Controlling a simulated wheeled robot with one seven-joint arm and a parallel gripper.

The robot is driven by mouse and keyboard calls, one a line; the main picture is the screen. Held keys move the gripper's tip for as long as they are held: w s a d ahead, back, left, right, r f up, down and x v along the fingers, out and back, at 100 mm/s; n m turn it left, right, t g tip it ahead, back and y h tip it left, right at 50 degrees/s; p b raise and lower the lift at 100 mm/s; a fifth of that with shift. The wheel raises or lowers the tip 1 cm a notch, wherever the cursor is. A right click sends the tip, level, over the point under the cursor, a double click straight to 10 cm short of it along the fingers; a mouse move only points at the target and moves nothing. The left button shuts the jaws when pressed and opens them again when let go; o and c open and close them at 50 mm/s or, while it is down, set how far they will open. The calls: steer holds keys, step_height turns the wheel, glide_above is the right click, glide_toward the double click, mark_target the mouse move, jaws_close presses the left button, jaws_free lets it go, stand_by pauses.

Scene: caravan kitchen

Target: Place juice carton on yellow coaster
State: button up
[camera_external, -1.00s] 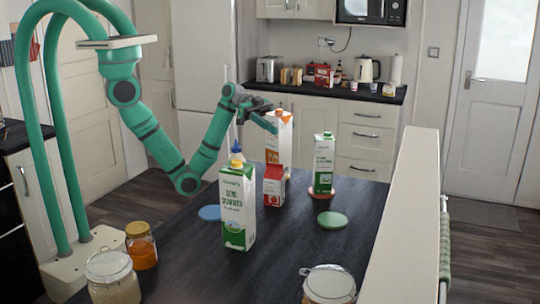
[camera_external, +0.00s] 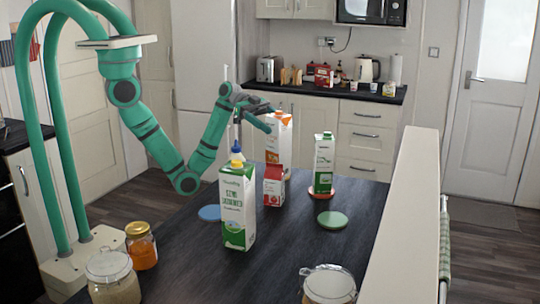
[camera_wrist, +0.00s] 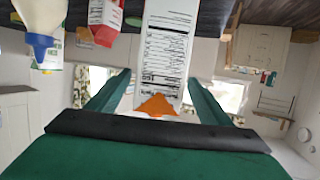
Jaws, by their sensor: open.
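The tall carton with an orange cap (camera_external: 279,140), apparently the juice carton, stands upright at the far end of the dark table. In the wrist view, the carton (camera_wrist: 167,50) appears inverted, between the lines of my two fingers, with its orange top toward my palm. My gripper (camera_external: 267,124) is open, near the carton's top on its left side; no grip shows. The yellow coaster is not visible; I cannot tell whether something hides it.
A green-white milk carton (camera_external: 238,208) stands nearest, with a small red carton (camera_external: 273,188) and a blue-capped bottle (camera_external: 237,152) behind. Another green carton (camera_external: 324,160) stands on a reddish coaster (camera_external: 321,194). Blue (camera_external: 209,212) and green (camera_external: 332,220) coasters are bare. Jars occupy the front.

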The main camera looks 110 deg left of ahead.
steer(key=v, duration=1)
steer(key=shift+s, duration=0.1)
